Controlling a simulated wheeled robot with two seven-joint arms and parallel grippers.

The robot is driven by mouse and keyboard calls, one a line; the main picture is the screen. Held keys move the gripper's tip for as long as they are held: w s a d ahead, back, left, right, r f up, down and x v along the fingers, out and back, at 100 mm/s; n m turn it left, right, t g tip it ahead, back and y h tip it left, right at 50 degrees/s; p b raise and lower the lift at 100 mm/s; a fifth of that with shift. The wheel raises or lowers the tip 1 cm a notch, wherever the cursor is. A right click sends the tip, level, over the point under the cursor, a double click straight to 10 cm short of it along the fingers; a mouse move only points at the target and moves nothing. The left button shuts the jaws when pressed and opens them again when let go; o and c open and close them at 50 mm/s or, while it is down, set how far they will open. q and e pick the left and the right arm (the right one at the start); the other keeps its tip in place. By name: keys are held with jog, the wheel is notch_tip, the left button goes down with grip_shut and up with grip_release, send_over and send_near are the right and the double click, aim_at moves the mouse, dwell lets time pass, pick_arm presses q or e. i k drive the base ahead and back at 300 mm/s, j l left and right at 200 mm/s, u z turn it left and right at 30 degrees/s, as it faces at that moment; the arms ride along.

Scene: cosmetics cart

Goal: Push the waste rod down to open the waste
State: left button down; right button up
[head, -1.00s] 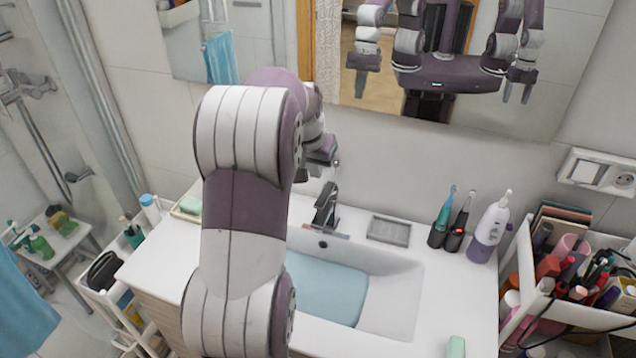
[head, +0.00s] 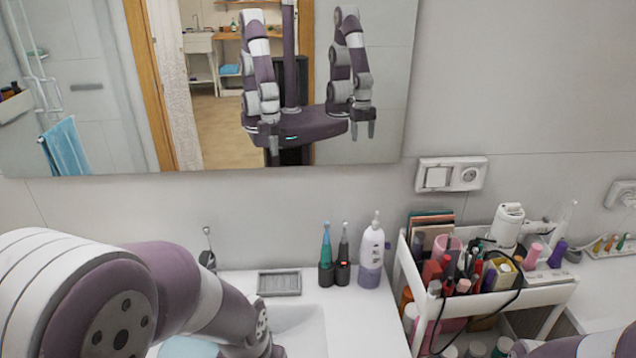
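The waste rod appears to be the thin upright rod with a small knob (head: 207,232) at the back of the basin. The dark tap (head: 207,259) is by its foot; I cannot tell exactly how they join. My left arm crosses the lower left and covers most of the basin (head: 300,326). Its gripper is hidden below the frame or behind the arm. The mirror shows my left gripper (head: 272,152) and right gripper (head: 363,124) only small and as reflections.
A crowded cosmetics cart (head: 535,298) is on the right. The mirror (head: 380,90) hangs above the basin. My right arm shows at the bottom right.

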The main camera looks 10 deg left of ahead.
aim_at(205, 229)
jog(key=u, duration=1.3)
